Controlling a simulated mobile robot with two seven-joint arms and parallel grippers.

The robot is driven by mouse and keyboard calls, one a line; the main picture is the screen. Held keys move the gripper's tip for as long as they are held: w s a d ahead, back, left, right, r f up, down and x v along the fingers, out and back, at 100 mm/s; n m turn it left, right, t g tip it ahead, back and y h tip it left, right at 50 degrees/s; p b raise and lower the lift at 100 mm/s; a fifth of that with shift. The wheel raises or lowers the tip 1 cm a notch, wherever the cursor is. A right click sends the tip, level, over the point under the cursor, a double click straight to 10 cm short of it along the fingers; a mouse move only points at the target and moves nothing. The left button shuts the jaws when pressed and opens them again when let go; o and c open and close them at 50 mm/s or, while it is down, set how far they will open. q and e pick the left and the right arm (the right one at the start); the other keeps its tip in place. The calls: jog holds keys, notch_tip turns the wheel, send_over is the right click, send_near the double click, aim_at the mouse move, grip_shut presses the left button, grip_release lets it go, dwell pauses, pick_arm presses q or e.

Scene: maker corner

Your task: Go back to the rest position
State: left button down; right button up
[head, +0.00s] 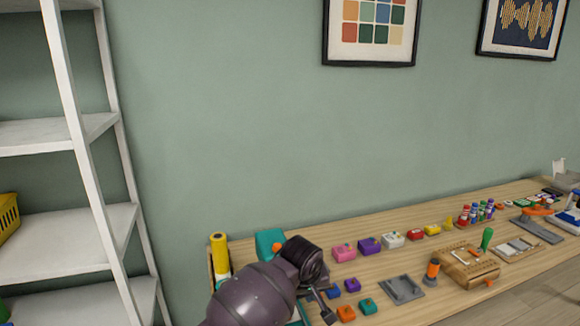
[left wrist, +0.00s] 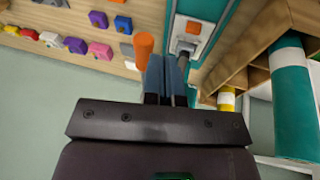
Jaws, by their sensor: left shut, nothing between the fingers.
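My left gripper (head: 327,308) shows at the bottom middle of the head view, above the left end of the wooden workbench (head: 375,263). The dark arm comes in from the bottom and hides part of the bench's left end. In the left wrist view the two fingers (left wrist: 166,78) are together with nothing between them. An orange cylinder (left wrist: 143,45) shows just left of the fingertips, and a teal-framed item (left wrist: 208,10) with a grey and white part shows just right. I cannot tell whether the fingers touch either. My right gripper is in neither view.
Several coloured blocks (head: 369,245) line the bench's back. A grey tray (head: 402,289) and a wooden block (head: 470,266) with a green-handled tool lie farther right. A yellow roll (head: 220,257) stands at the left end. White shelves (head: 60,240) stand left; the air above the bench is clear.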

pick_arm(q)
jog(key=s+a+f+m+t+h, duration=0.15)
jog(key=s+a+f+t, duration=0.25)
jog(key=s+a+f, duration=1)
jog(key=s+a+f+m+t+y, duration=0.1)
jog(key=s+a+m+t+y, duration=0.1)
jog(key=s+a, duration=1.5)
jog(key=shift+a+t+y, duration=0.75)
jog(key=shift+a+t, duration=0.15)
jog(key=shift+a, duration=0.05)
jog(key=shift+a, duration=0.1)
